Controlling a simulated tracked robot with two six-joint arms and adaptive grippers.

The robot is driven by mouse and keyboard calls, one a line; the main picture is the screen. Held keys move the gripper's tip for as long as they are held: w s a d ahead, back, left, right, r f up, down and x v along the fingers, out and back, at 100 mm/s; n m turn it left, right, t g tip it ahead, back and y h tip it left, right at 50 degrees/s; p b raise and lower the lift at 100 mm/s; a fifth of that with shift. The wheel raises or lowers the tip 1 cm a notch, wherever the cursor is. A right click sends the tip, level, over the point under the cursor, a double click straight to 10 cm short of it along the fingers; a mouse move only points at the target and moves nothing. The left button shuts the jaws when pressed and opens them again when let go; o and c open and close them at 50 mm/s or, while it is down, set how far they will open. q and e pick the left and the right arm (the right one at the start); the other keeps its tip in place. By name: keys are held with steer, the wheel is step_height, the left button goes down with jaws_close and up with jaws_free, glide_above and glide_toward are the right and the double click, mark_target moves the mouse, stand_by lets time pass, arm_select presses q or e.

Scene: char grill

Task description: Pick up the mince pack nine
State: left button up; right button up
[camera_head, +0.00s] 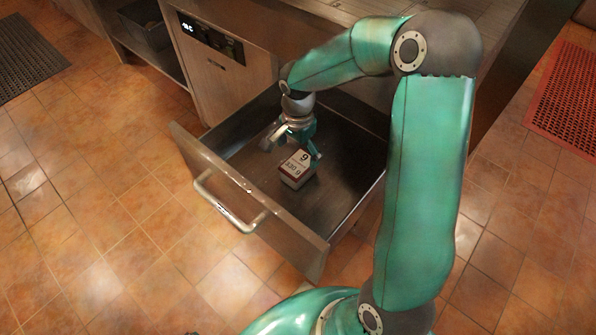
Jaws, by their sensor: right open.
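The mince pack nine (297,170) is a small box with a white top marked "9" and "320 g" and a dark reddish side. It lies on the floor of an open metal drawer (245,187). My right gripper (291,148) is inside the drawer, just behind the pack and pointing down. Its fingers are spread and hold nothing; the right finger shows close to the pack's far corner, and I cannot tell whether it touches. My left gripper is not in view.
The drawer has a bar handle (228,207) on its front and bare floor around the pack. A counter with a lit display (188,27) stands behind. A red mat (566,100) lies at right, a dark mat (24,57) at left. Tiled floor is clear at left.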

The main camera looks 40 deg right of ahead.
mark_target(298, 163)
steer(key=shift+d+f+b, duration=0.1)
steer(key=shift+f+b, duration=0.55)
steer(key=shift+f, duration=2.75)
steer(key=shift+c, duration=0.2)
steer(key=c, duration=1.5)
steer(key=shift+o, duration=0.2)
steer(key=shift+r, duration=0.15)
